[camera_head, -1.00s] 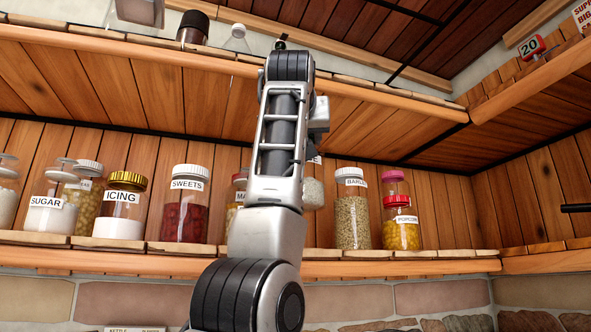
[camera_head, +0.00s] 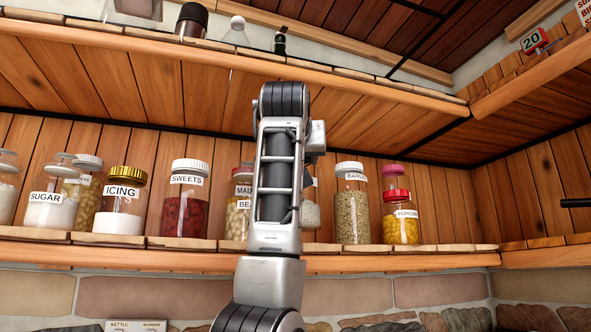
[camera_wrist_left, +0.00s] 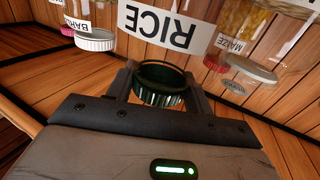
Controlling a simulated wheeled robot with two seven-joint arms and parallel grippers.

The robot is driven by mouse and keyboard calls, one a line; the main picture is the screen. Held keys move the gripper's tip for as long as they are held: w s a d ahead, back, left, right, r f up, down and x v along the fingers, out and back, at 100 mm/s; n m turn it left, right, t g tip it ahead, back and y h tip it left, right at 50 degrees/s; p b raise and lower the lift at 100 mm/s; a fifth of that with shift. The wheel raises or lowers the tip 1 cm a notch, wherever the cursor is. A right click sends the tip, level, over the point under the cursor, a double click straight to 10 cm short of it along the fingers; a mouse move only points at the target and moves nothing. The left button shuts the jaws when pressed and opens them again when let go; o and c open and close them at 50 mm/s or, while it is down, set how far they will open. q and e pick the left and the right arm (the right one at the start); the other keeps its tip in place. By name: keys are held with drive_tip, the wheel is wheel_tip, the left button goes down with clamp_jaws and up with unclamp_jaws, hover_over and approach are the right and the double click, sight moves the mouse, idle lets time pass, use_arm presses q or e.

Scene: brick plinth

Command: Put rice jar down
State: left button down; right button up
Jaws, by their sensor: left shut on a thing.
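The rice jar (camera_head: 312,214) shows only as a sliver right of my left arm in the head view, among the shelf jars. In the wrist view its RICE label (camera_wrist_left: 160,24) is upside down and its dark green lid (camera_wrist_left: 158,75) sits between the fingers. My left gripper (camera_wrist_left: 160,90) is shut on the lid. The arm hides this gripper in the head view. Whether the jar's base touches the shelf (camera_head: 400,260) cannot be told. My right gripper is not in view.
The barley jar (camera_head: 352,212) and popcorn jar (camera_head: 400,222) stand to the right. A red-lidded jar (camera_head: 238,215), the sweets jar (camera_head: 186,212) and the icing jar (camera_head: 120,215) stand to the left. The upper shelf (camera_head: 180,50) overhangs them. The shelf right of the popcorn is clear.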

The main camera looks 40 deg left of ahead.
use_arm(q)
drive_tip(key=shift+a+f, duration=0.2)
drive_tip(key=shift+f, duration=1)
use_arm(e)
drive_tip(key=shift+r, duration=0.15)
use_arm(q)
drive_tip(key=shift+f, duration=0.15)
drive_tip(key=c, duration=0.6)
unclamp_jaws()
drive_tip(key=shift+w, duration=0.1)
drive_tip(key=b+v, duration=0.3)
drive_tip(key=v, duration=0.9)
drive_tip(key=shift+b, duration=0.3)
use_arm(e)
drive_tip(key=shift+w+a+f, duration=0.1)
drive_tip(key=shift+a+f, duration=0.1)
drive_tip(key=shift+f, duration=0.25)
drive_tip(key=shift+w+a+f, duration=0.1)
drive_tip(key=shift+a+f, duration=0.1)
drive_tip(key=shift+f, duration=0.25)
